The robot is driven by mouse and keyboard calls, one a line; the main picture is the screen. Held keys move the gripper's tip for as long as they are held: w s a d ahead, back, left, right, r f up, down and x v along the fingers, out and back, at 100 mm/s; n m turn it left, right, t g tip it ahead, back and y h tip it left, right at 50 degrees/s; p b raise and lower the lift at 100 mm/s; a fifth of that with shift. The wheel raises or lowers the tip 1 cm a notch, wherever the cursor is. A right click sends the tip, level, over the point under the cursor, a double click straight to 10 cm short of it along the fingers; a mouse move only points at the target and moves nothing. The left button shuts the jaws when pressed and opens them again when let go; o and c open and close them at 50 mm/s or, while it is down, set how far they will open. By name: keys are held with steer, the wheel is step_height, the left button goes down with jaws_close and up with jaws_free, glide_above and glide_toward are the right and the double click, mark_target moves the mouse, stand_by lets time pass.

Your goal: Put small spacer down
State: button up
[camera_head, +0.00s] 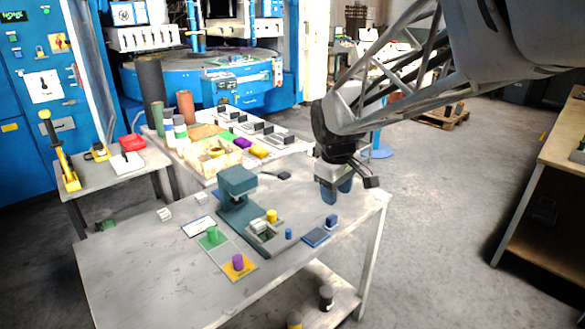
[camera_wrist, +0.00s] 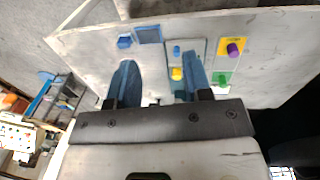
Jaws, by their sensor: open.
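My gripper (camera_head: 337,190) is above the right part of the table, its blue fingers pointing down. In the wrist view my gripper (camera_wrist: 160,70) is open, with nothing held between the fingers. Which piece is the small spacer I cannot tell for sure. A small blue block (camera_head: 331,221) is just beyond a blue pad (camera_head: 316,237), below my gripper. In the wrist view the blue block (camera_wrist: 124,42) lies beside the blue pad (camera_wrist: 149,34), apart from the fingers. A small blue cylinder (camera_head: 289,234) stands upright by the press fixture.
A teal press (camera_head: 238,188) stands mid-table, with a yellow cylinder (camera_head: 271,215) beside it. A green cylinder (camera_head: 212,234) and a purple cylinder (camera_head: 238,262) stand on coloured pads. The table's front left is clear. A wooden box (camera_head: 212,152) sits on the table behind.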

steer(key=w+a+f+n, duration=0.4)
steer(key=w+a+f, duration=0.2)
steer(key=w+a, duration=0.4)
steer(key=n+g+h, duration=0.1)
steer(key=n, duration=0.3)
glide_above(271, 213)
steer(key=a, duration=0.2)
step_height(271, 213, down, 8)
steer(key=shift+w+d+r, duration=0.1)
steer(key=shift+w+d, duration=0.05)
steer(key=shift+d, duration=0.1)
steer(key=shift+d+f, duration=0.2)
steer(key=shift+f, duration=1.1)
steer(key=shift+d+f, duration=0.2)
steer(key=shift+f, duration=0.65)
steer(key=shift+d+f, duration=0.15)
steer(key=shift+f, duration=0.7)
steer(key=shift+d+f, duration=0.2)
steer(key=shift+f, duration=0.65)
